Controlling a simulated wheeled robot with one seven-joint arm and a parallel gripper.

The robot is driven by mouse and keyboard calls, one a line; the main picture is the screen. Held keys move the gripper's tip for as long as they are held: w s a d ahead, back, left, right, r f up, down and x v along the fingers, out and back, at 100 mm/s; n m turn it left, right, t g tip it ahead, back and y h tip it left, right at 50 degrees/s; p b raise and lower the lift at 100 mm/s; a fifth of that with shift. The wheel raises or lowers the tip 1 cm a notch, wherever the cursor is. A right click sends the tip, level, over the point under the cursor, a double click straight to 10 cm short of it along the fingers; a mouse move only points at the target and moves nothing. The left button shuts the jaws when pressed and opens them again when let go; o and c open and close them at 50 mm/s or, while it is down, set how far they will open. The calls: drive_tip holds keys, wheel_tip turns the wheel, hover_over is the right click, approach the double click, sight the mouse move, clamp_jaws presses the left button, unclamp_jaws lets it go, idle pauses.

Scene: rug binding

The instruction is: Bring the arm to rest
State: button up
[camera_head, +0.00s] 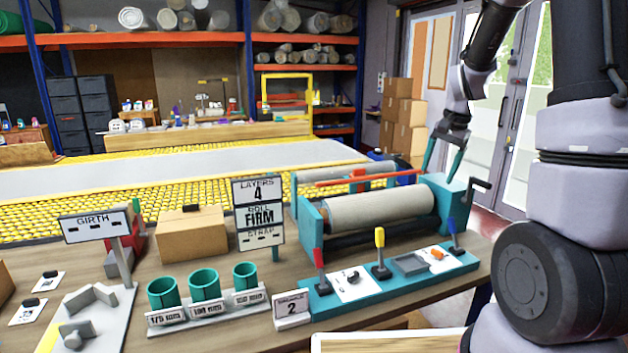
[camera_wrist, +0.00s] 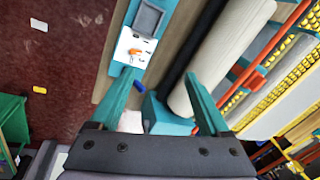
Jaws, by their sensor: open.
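My gripper (camera_head: 441,170) is at the right of the head view, above the right end of the teal rolling machine (camera_head: 312,226). Its two teal fingers point down and stand apart, with nothing between them. In the wrist view my gripper (camera_wrist: 158,80) is also open and empty. The machine's pale roll (camera_wrist: 230,40) runs up and away beyond the right finger. My arm comes in from the upper right of the head view, bent downward at the wrist.
A teal panel (camera_head: 330,300) with red, yellow and blue levers lies before the machine. A crank handle (camera_head: 480,187) sticks out at its right end. Green cups (camera_head: 204,286), signs and a cardboard box (camera_head: 192,236) stand left on the bench. Open air surrounds my gripper.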

drive_tip(key=s+a+r+n+t, duration=0.2)
drive_tip(key=s+a+r, duration=0.2)
drive_tip(key=s+r, duration=0.4)
drive_tip(key=s+a+r+n+t+y, duration=0.1)
drive_tip(key=s+a+r+n+t, duration=0.1)
drive_tip(key=s+a+r, duration=0.3)
drive_tip(key=s+r+n, duration=0.1)
drive_tip(key=s+r, duration=0.3)
drive_tip(key=s, duration=0.6)
drive_tip(key=shift+n+t, duration=0.3)
drive_tip(key=shift+t, duration=0.1)
drive_tip(key=shift+c, duration=0.3)
